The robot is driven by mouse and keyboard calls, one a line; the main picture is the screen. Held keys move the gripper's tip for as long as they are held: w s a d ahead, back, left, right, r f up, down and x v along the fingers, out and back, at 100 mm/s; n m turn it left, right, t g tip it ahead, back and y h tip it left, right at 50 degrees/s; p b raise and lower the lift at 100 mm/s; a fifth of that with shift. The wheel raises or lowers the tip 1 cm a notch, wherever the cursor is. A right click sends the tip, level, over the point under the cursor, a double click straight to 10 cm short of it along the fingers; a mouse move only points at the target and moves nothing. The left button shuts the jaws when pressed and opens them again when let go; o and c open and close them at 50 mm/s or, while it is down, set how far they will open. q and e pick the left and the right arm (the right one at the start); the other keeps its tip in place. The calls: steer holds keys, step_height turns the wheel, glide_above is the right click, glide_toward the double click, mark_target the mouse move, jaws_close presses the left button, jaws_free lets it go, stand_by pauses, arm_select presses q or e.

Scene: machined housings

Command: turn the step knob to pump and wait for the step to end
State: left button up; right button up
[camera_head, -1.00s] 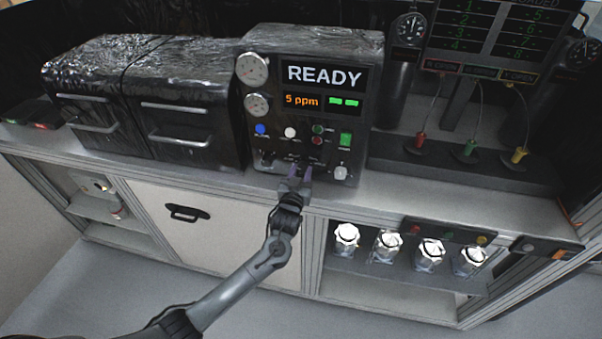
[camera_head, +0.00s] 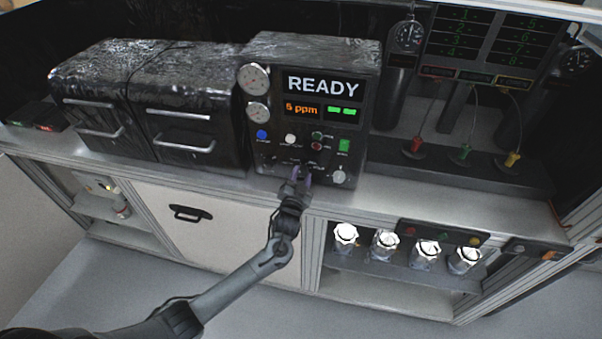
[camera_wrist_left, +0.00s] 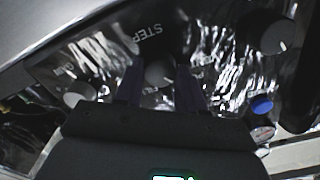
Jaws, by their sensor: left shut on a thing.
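The control panel (camera_head: 345,116) carries a display reading READY, with an orange ppm readout and green bars below it. My left gripper (camera_head: 302,178) is at the middle of the panel's lower row and covers the step knob in the head view. In the left wrist view, the round grey step knob (camera_wrist_left: 158,74) sits between the two purple fingers of the left gripper (camera_wrist_left: 160,88), which is shut on it. The upside-down label STEP (camera_wrist_left: 145,30) is beside it. I cannot tell which position the knob points to. My right gripper is not in view.
Other knobs flank the step knob, one (camera_wrist_left: 272,34) and another (camera_wrist_left: 78,94). Two gauges (camera_head: 256,79) are on the panel's left edge. Black drawer units (camera_head: 185,115) stand left. Colored plugs (camera_head: 463,153) are on the right. White-topped jars (camera_head: 385,243) stand on the shelf below.

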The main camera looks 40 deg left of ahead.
arm_select(q)
steer(key=shift+m+p, duration=0.6)
steer(key=shift+m, duration=0.6)
steer(key=o, duration=1)
steer(key=shift+o, duration=0.2)
steer(key=v, duration=1)
steer(key=shift+s+d, duration=0.25)
steer(key=shift+s, duration=0.1)
